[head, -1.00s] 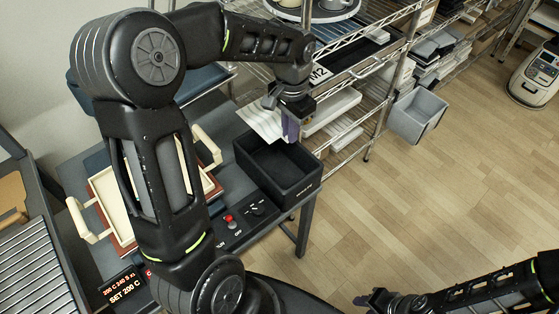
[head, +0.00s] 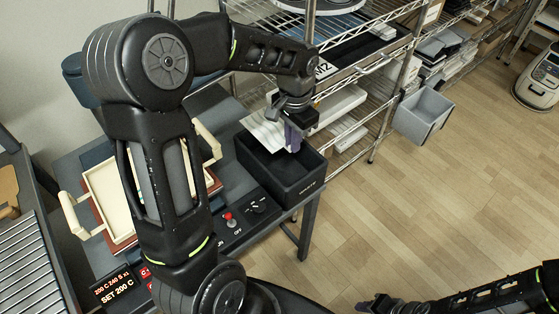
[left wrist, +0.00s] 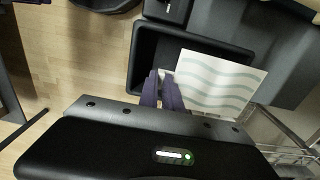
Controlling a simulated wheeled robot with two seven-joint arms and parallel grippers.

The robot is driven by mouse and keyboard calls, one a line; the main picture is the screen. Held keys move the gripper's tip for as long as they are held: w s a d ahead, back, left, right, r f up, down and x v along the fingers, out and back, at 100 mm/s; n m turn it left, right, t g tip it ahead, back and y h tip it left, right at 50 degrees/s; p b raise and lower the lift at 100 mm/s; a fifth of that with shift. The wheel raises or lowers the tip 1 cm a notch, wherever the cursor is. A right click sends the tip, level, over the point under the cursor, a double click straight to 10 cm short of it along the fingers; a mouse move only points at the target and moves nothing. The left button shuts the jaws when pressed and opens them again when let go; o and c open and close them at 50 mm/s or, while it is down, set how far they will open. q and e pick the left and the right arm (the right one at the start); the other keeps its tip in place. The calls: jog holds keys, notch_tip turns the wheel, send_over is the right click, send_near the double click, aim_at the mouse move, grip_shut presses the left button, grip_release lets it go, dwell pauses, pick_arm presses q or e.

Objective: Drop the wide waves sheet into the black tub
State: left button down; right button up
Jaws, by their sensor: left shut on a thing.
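The wide waves sheet (left wrist: 212,84) is a pale sheet with broad grey-green wavy bands, seen best in the left wrist view. It also shows in the head view (head: 264,134), at the left side of the black tub (head: 302,189). My left gripper (left wrist: 163,90) is shut on one edge of the sheet, and its fingers are above the tub. In the left wrist view the sheet covers part of the tub's opening and reaches past its rim (left wrist: 135,65). My right gripper (head: 372,303) is low at the bottom of the head view, and its fingers are too small to read.
A control box with a red-topped switch (head: 229,218) sits in front of the tub. Wire shelving (head: 375,75) stands behind, with a grey bin (head: 422,115) beside it. Open floor lies right.

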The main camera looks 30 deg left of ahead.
pick_arm(q)
jog(key=c, duration=1.5)
grip_release()
jog(key=shift+o, duration=0.2)
notch_tip(320, 180, up, 8)
jog(key=shift+f, duration=0.1)
